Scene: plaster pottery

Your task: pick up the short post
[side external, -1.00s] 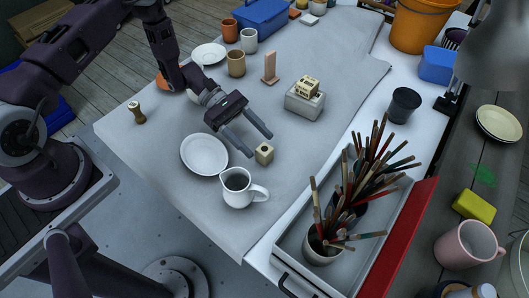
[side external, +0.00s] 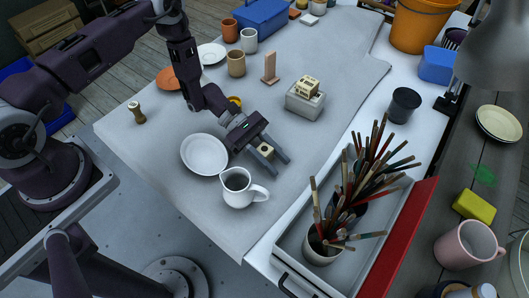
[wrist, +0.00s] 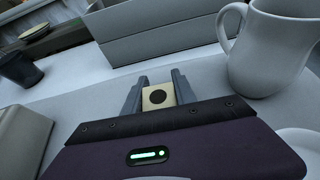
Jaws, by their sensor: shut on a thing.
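The short post (side external: 266,149) is a small cream block with a dark round hole in its top. In the side view it is partly hidden between the fingers of my gripper (side external: 277,164). In the wrist view the short post (wrist: 158,98) stands between the two grey fingers of my gripper (wrist: 158,90), its holed top facing the camera. The fingers are shut on it from both sides. It looks upright and at or close to table height; I cannot tell whether its base touches the table.
A white pitcher (side external: 238,188) stands close by at the front left, beside a white plate (side external: 204,154). A plaster block (side external: 305,103) and wooden stand (side external: 270,69) are farther back. A tray (side external: 290,256) with brush pots lies to the front right.

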